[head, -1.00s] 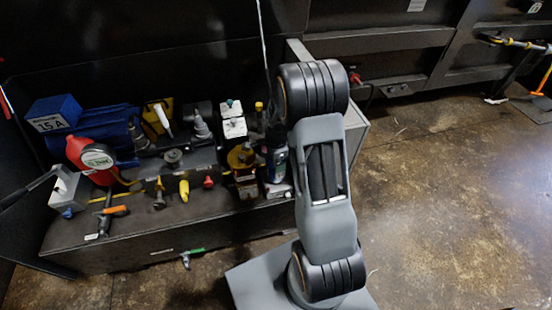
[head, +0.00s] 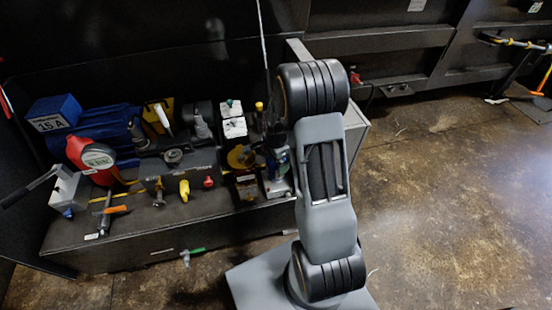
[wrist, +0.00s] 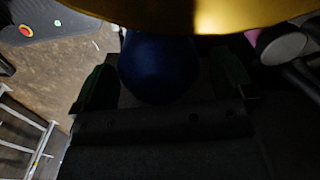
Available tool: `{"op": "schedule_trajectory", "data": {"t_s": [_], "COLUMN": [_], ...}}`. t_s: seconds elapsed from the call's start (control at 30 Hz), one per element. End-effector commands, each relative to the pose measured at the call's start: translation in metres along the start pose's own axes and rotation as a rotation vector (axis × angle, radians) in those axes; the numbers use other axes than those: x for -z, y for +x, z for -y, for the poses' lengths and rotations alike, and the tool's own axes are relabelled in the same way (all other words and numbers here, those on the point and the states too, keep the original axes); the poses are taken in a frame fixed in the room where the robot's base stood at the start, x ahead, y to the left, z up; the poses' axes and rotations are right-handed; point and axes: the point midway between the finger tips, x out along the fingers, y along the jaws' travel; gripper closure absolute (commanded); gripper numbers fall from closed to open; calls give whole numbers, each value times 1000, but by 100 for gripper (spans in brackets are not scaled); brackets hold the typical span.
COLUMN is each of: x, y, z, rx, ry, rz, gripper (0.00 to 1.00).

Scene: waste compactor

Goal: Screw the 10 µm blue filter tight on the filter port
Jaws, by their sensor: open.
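A dark blue rounded filter (wrist: 158,68) sits near the top middle of the wrist view, in deep shadow. The fingers of my gripper (wrist: 163,80) stand on its left and right. The jaws are open, with the filter between them; whether a finger touches it cannot be told. A large yellow surface (wrist: 215,12) covers the top of the wrist view and may hide part of the filter. In the head view my arm and dark wrist hide much of the bench's right end. The filter port and any 10 µm marking cannot be made out.
The bench (head: 120,248) holds a blue motor (head: 105,125), a red reel (head: 92,155), a white-topped unit (head: 232,125) and yellow (head: 184,190) and red (head: 208,182) handles. A green-handled tap (head: 192,253) sticks out in front. Floor (head: 450,200) to the right is clear.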

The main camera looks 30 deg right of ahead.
Motion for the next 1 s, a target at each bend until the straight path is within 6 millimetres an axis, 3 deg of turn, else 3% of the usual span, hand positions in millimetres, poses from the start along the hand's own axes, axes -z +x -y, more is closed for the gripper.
{"op": "schedule_trajectory", "data": {"t_s": [1.0], "x": [0], "y": [0], "z": [-1], "rx": [-4], "ry": [-1001], "rz": [2], "gripper": [0]}}
